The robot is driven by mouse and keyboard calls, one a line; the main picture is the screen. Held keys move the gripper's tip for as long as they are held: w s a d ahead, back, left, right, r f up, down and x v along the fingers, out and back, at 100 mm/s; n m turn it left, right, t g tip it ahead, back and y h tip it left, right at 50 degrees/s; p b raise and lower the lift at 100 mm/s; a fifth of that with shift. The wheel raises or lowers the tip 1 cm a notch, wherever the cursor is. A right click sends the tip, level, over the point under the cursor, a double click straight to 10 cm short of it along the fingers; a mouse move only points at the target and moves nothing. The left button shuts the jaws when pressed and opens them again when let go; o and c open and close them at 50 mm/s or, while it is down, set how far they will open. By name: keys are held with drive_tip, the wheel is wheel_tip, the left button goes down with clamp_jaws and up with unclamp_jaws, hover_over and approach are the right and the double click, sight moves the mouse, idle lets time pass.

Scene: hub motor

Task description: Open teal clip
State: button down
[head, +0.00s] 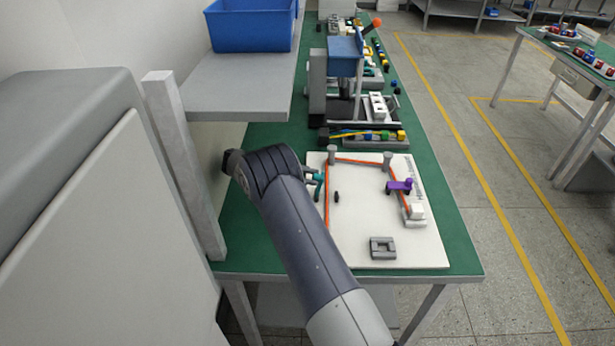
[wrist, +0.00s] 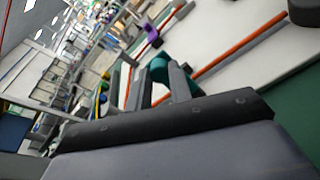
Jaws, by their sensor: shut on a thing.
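The teal clip (wrist: 158,71) shows between my gripper's grey fingers in the wrist view. In the head view the teal clip (head: 318,178) is at the left edge of the white board (head: 350,232), beside the left run of the orange cable (head: 327,205). My gripper (wrist: 153,85) is shut on the clip; my arm hides most of the gripper in the head view. The clip's exact open or closed position cannot be told. A purple clip (head: 400,186) stands at the board's right side and also shows in the wrist view (wrist: 152,32).
Two grey posts, one on the left (head: 332,154), carry the cable at the board's far side. A grey square block (head: 382,248) and a small dark piece (head: 336,197) are on the board. A part tray (head: 365,137) lies beyond. A grey upright (head: 180,165) stands left of my arm.

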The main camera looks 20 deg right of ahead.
drive_tip(key=c, duration=1.3)
unclamp_jaws()
wheel_tip(320, 180, up, 10)
drive_tip(key=shift+b, duration=0.6)
